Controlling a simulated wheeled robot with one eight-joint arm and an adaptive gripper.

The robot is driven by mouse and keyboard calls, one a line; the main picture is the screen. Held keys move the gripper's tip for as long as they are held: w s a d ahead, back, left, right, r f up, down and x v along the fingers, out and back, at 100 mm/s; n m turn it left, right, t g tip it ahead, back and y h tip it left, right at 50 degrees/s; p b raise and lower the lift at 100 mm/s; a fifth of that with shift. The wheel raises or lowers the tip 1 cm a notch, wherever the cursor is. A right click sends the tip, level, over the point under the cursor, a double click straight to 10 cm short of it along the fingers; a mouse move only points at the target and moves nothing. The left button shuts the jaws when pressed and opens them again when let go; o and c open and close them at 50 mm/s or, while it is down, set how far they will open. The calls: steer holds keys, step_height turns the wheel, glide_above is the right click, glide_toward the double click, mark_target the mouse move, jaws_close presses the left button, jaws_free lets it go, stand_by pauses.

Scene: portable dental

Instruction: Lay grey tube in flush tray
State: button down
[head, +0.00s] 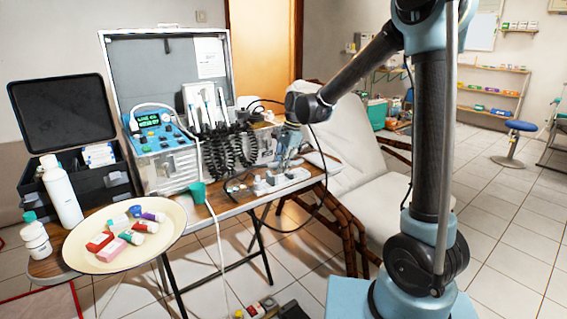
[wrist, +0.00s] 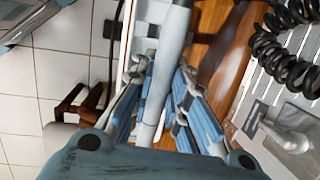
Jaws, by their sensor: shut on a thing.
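My gripper (wrist: 163,85) has blue fingers. It is shut on a long pale grey tube (wrist: 172,45), which runs between the fingers and beyond their tips in the wrist view. In the head view my gripper (head: 285,155) points down at the right part of the table, and the tube is hard to make out. A low white tray with raised parts (head: 282,181), likely the flush tray, lies just below the gripper. In the wrist view, part of a white tray (wrist: 145,38) shows beyond the fingertips, partly hidden by the tube and fingers.
A dental unit (head: 165,160) with black coiled hoses (head: 230,150) stands left of my gripper. A cream plate (head: 85,260) holds several small bottles. A white bottle (head: 62,190) and black case (head: 110,180) are at the left. A reclined chair (head: 350,150) stands behind.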

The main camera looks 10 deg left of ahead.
steer(key=shift+x, duration=0.8)
stand_by(0.8)
steer(key=shift+d+f, duration=0.2)
steer(key=shift+f, duration=0.3)
steer(key=shift+f, duration=0.15)
steer(key=c, duration=1.5)
jaws_free()
steer(key=shift+v, duration=4)
steer(key=shift+w+d, duration=0.1)
